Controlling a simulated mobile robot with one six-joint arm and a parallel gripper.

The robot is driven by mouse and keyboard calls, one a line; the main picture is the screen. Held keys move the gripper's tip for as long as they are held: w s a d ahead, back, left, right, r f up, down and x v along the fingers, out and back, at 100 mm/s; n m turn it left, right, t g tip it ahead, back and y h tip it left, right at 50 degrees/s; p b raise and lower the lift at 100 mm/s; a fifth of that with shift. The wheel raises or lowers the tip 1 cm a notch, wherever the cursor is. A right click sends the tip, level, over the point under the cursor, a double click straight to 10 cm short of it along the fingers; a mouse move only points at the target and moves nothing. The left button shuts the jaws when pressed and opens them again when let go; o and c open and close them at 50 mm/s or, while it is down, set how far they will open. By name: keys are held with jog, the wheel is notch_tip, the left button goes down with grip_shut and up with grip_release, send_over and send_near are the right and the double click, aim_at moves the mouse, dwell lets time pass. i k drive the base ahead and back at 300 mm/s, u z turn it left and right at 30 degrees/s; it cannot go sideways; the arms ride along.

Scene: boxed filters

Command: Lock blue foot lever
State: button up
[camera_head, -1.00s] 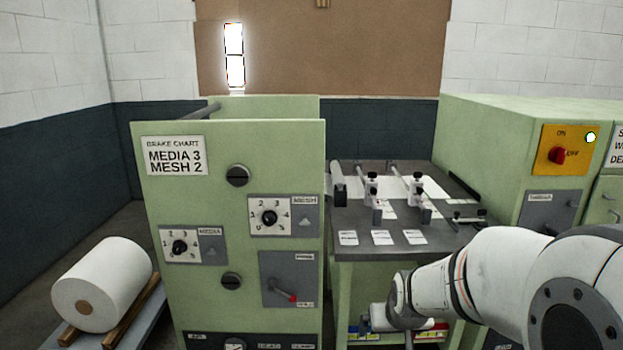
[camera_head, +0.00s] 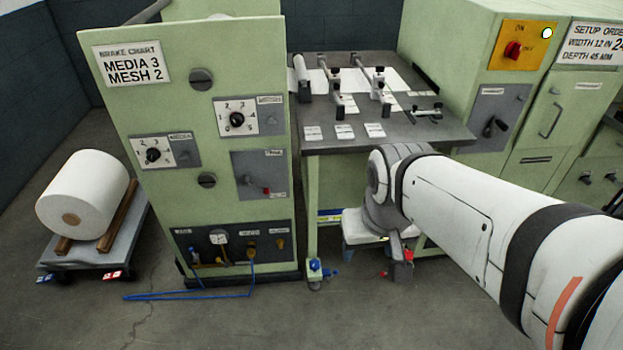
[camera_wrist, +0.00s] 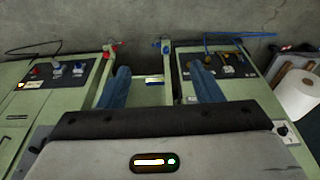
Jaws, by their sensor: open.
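The blue foot lever (camera_head: 318,269) is at the foot of the workbench's front left leg in the head view, low near the floor. It also shows in the wrist view (camera_wrist: 165,47), beyond the fingertips and slightly right of centre. A red lever (camera_head: 407,254) is at the bench's other front foot, and in the wrist view (camera_wrist: 113,46) it is to the left. My gripper (camera_wrist: 160,69) is open and empty, its two bluish fingers pointing toward the bench feet. No contact with the blue lever shows. My forearm hides part of the bench front in the head view.
A green cabinet with dials (camera_head: 180,185) stands left of the workbench (camera_head: 390,138). A blue hose (camera_head: 190,294) lies on the floor before it. A cart (camera_head: 105,250) with a white roll (camera_head: 82,193) is at far left. Green cabinets (camera_head: 480,80) stand right.

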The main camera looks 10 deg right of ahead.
aim_at(335, 271)
jog(key=z, duration=0.1)
jog(key=k, duration=0.45)
jog(key=u, duration=1)
jog(key=i, duration=1)
jog(key=z, duration=1.5)
